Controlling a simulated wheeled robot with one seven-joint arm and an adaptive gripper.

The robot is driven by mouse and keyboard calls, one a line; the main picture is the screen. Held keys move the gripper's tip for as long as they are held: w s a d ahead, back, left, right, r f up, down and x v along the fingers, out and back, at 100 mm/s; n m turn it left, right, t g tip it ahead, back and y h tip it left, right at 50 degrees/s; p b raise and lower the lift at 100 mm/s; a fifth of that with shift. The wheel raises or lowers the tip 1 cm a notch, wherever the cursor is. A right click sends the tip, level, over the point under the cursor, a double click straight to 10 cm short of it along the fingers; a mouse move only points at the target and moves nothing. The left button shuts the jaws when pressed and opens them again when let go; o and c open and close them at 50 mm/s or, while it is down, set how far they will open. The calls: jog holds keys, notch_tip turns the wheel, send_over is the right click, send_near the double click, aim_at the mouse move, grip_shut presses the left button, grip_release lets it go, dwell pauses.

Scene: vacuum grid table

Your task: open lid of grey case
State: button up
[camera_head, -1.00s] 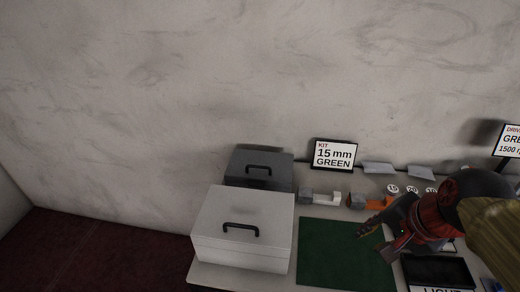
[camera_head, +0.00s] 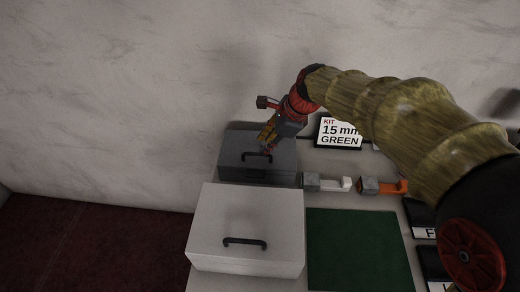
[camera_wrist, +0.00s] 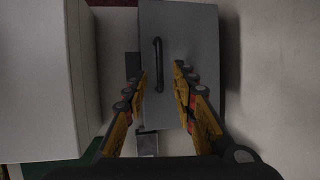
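The grey case (camera_head: 235,160) stands at the back of the table, behind a white case, with its lid down. A black bar handle (camera_head: 257,155) sits on its lid. My gripper (camera_head: 268,146) is above the grey case, close to the handle. In the wrist view my gripper (camera_wrist: 160,82) has its two fingers apart with nothing between them. The handle (camera_wrist: 158,62) lies ahead of the fingertips, between them in the picture. The grey lid (camera_wrist: 203,40) fills the upper middle there. I cannot tell the exact height of the fingertips above the handle.
The white case (camera_head: 205,235) stands in front of the grey one. A kit sign (camera_head: 340,132) stands to the right near the wall. A white-and-grey part (camera_head: 327,184), an orange-and-grey part (camera_head: 383,187) and a green mat (camera_head: 358,250) lie to the right.

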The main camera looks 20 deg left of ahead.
aim_at(258, 154)
jog(key=b+x, duration=0.1)
jog(key=x, duration=0.4)
jog(key=shift+f+b, duration=0.2)
jog(key=shift+b, duration=0.15)
jog(key=shift+c, duration=0.3)
grip_shut()
